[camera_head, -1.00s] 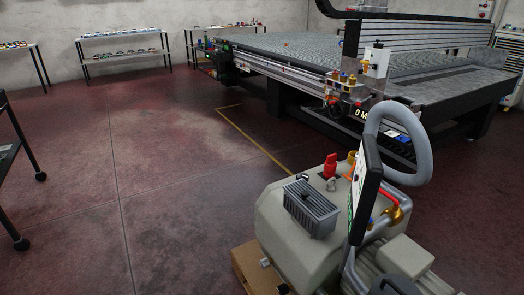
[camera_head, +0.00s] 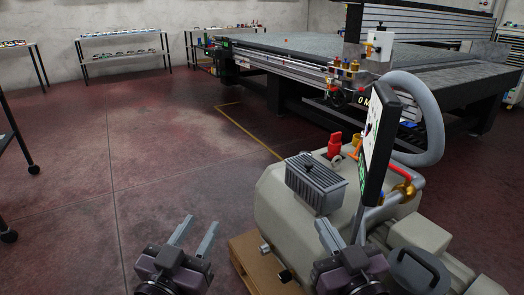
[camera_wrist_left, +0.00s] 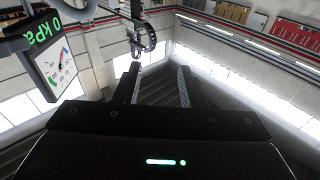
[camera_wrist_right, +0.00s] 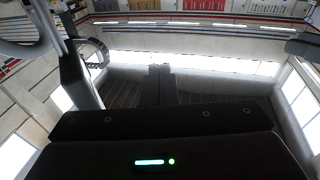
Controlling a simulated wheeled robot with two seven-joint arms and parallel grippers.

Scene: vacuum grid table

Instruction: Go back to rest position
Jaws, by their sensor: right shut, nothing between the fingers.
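My left gripper (camera_head: 196,232) shows at the bottom of the head view, fingers apart and pointing up, with nothing between them. Its spread fingers (camera_wrist_left: 158,84) also show in the left wrist view. My right gripper (camera_head: 327,236) is at the lower right, in front of the vacuum pump (camera_head: 278,205) as seen from the head. Its fingers (camera_wrist_right: 159,70) are together and empty in the right wrist view. Neither gripper holds anything.
A gauge display (camera_head: 379,135) on a post and a thick grey hose (camera_head: 428,120) stand by the pump, close to my right gripper. The pump sits on a wooden pallet (camera_head: 250,262). The vacuum grid table (camera_head: 300,43) is behind. Red floor (camera_head: 150,150) is open at left.

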